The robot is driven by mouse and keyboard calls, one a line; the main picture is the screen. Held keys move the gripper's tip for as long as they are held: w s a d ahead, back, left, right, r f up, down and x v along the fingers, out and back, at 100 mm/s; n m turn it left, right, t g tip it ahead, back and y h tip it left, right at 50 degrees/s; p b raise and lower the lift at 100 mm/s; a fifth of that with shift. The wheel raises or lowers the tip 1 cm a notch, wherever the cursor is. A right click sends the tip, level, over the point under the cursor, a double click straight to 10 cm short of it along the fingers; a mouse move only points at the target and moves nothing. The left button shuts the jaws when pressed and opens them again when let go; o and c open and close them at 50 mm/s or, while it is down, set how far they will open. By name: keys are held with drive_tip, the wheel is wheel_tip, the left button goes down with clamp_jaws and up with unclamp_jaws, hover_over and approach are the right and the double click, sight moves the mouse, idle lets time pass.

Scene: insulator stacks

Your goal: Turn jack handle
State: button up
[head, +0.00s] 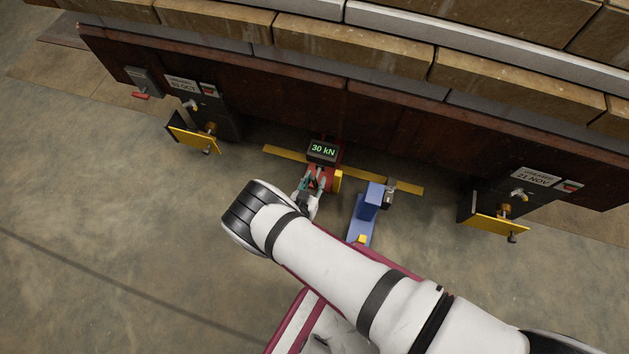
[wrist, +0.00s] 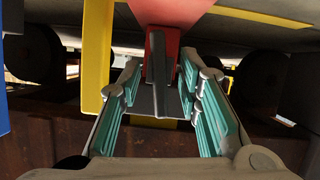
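The red jack (head: 326,180) stands under the front of the dark beam, below a display (head: 322,151) that reads 30 kN. My gripper (head: 311,183) is right at the front of the jack in the head view, where its fingers are small and partly overlap the red body. In the wrist view, the open teal-padded fingers (wrist: 161,75) stand on either side of a dark bar (wrist: 157,62), which looks like the jack handle, in front of a red part. Gaps show between the bar and both fingers.
A blue stand (head: 367,205) is close on the right of the jack. A yellow strip (head: 285,154) lies behind it along the floor. Yellow flaps stick out at left (head: 190,138) and right (head: 497,224). The floor at left is clear.

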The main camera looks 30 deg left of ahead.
drive_tip(key=v, duration=1.2)
drive_tip(key=shift+r, duration=0.1)
